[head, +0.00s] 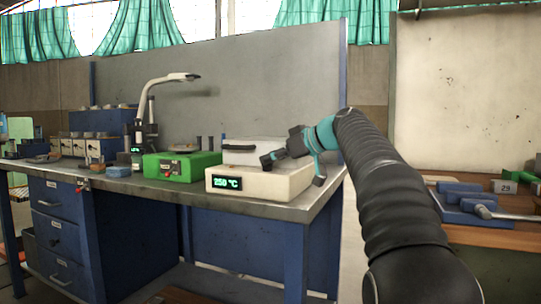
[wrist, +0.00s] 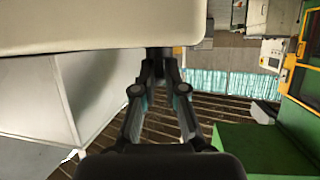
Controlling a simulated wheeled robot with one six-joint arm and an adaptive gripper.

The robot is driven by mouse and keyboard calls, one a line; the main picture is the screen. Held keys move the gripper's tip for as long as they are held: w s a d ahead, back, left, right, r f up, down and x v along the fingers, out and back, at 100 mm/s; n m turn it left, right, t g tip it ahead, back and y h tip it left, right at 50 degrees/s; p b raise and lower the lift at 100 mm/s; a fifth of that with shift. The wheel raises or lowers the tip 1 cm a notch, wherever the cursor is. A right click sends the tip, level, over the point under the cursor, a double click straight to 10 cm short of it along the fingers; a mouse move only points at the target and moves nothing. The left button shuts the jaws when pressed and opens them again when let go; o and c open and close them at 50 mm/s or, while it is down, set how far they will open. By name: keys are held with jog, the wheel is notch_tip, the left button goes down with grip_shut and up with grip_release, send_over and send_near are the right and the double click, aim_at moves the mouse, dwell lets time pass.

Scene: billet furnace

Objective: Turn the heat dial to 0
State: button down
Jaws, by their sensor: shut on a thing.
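The furnace (head: 285,185) is a low, cream-coloured box near the right end of the workbench. Its front display (head: 227,183) reads 250 °C in green. My gripper (head: 268,161) is at the front of the furnace, to the right of and above the display. In the wrist view, my gripper (wrist: 158,62) has its fingers drawn together at the edge of the cream furnace body (wrist: 100,25). A small dark part between the tips appears to be the heat dial, and the gripper is shut on it. The dial's pointer and markings are hidden.
A green box (head: 180,166) stands just left of the furnace on the workbench (head: 130,185). A lamp-like arm (head: 150,95) rises behind it. At the right, a wooden table holds blue trays (head: 465,198) and tools. A grey panel (head: 270,85) backs the bench.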

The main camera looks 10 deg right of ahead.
jog(key=shift+f, duration=0.15)
jog(key=c, duration=1.2)
grip_release()
jog(key=shift+c, duration=0.2)
jog(key=v, duration=1.2)
jog(key=shift+a, duration=0.15)
